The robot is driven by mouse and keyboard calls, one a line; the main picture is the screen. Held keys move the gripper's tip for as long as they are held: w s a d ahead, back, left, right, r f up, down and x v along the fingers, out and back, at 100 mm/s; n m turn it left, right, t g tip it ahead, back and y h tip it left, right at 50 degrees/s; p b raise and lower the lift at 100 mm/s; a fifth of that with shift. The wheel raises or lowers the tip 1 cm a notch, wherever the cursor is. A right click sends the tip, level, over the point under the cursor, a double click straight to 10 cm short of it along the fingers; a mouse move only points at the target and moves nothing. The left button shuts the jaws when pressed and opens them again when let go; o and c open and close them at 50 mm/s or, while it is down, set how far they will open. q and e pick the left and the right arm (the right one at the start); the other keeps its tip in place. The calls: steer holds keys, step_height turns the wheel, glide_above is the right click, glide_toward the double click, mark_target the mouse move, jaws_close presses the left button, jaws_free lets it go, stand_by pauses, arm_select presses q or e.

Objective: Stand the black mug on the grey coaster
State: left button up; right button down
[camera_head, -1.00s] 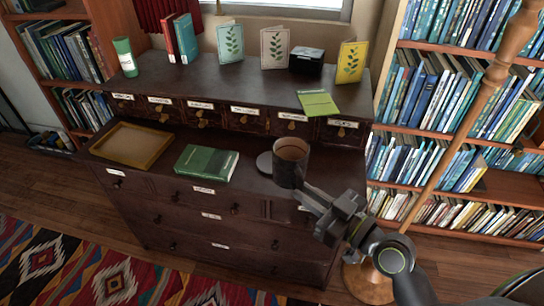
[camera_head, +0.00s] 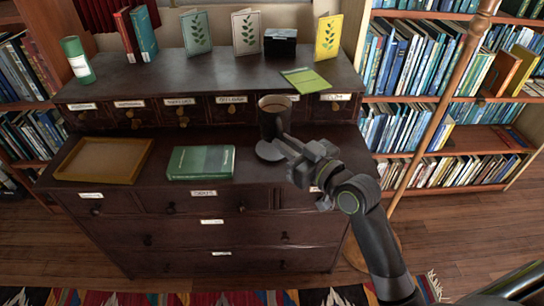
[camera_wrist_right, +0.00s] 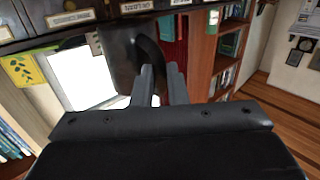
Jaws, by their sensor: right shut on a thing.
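The black mug (camera_head: 271,122) is upright at the right part of the dresser's lower top, its brown inside showing. My right gripper (camera_head: 284,146) is shut on its handle from the right. In the right wrist view the mug (camera_wrist_right: 121,58) and the two fingers (camera_wrist_right: 158,84) on its handle show close up. The grey coaster (camera_head: 268,153) lies on the dresser just below the mug in the head view, its far part hidden by the mug. I cannot tell whether the mug touches it. My left gripper is not in view.
A green book (camera_head: 201,162) and a wooden tray (camera_head: 103,160) lie left of the coaster on the dresser (camera_head: 258,172). Behind rises a shelf of small labelled drawers (camera_head: 180,112) with cards and books on top. A wooden pole (camera_head: 440,105) stands at the right.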

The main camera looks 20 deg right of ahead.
steer(key=shift+m+t+h, duration=0.3)
steer(key=shift+m+h, duration=0.1)
steer(key=shift+h, duration=0.2)
steer(key=w+b, duration=0.2)
steer(key=w, duration=0.2)
steer(key=shift+w+r, duration=0.3)
steer(key=shift+w, duration=0.3)
steer(key=shift+f+b, duration=1.7)
steer(key=shift+f, duration=2.7)
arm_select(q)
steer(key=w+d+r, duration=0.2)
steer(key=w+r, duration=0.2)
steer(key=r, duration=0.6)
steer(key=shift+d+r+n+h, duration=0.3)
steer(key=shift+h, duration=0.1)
arm_select(e)
steer(key=shift+f, duration=0.5)
steer(key=shift+f+b, duration=0.2)
steer(key=shift+b, duration=0.1)
steer(key=c, duration=1.4)
jaws_free()
steer(key=shift+c, duration=0.2)
